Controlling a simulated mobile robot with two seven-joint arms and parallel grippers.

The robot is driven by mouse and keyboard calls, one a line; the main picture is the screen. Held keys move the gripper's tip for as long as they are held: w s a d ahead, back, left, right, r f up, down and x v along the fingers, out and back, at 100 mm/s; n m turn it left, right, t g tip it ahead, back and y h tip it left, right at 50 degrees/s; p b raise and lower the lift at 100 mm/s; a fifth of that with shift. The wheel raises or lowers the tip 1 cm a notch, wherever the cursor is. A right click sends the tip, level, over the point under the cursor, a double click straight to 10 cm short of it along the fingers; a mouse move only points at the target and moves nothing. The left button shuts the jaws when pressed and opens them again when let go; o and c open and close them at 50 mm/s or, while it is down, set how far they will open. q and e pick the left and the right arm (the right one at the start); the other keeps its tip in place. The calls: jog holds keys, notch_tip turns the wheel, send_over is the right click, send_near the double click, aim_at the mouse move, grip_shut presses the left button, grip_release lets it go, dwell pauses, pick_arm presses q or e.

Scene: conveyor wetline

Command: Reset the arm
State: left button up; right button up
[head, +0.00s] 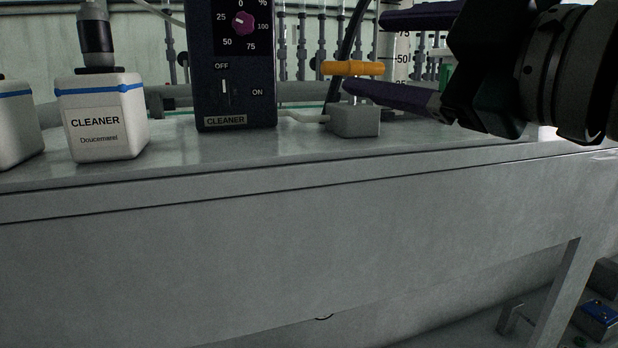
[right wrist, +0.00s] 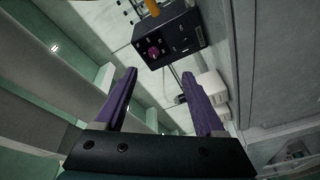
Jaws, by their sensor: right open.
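My right gripper (head: 363,52) comes in from the right edge in the head view, above the grey worktop. Its two purple fingers are spread, one above the other, with nothing seen held between them. In the right wrist view the same fingers (right wrist: 160,73) stand apart and empty. A yellow-orange valve handle (head: 352,68) on a small grey block (head: 354,120) shows beside the fingertips in the head view; I cannot tell whether they touch. My left gripper is in neither view.
A dark control box (head: 234,90) labelled CLEANER stands left of the valve. A white CLEANER bottle (head: 103,145) and part of another (head: 17,120) stand further left. Tubes and a graduated cylinder (head: 401,62) stand behind. The worktop front (head: 250,250) is bare.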

jog(key=s+d+f+m+g+h, duration=0.35)
jog(key=s+f+m, duration=0.2)
jog(key=f, duration=0.35)
jog(key=s+d+f+m+g+h, duration=0.2)
jog(key=s+d+f+m+h, duration=0.25)
jog(key=f, duration=0.55)
jog(key=s+d+f+m+g+h, duration=0.1)
jog(key=s+f+m+g, duration=0.2)
jog(key=s, duration=0.5)
jog(key=s+d+f+m+g+p, duration=0.1)
jog(key=s+d+f+m+g, duration=0.1)
jog(key=s, duration=0.6)
notch_tip(320, 180, down, 4)
jog(key=shift+s+d+r+m+g+h, duration=0.25)
jog(key=shift+m+g+h, duration=0.2)
jog(key=shift+g, duration=0.5)
